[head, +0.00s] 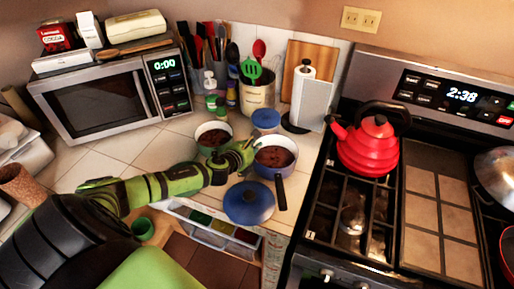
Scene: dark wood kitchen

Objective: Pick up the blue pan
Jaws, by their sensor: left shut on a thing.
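The blue pan (276,175) stands on the tiled counter beside the stove, with dark brown contents and its dark handle pointing toward the front. My left arm comes in from the left, and my left gripper (249,150) is at the pan's left rim, shut on it. The fingertips are small in the picture and the exact contact is hard to see. The pan looks upright. My right gripper is not in view.
A blue lid (248,205) lies in front of the pan, near the counter edge. A green-rimmed pot (214,125) stands to the left, a blue-lidded container (266,119) behind. A paper towel holder (309,100) stands behind right. The red kettle (369,150) is on the stove.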

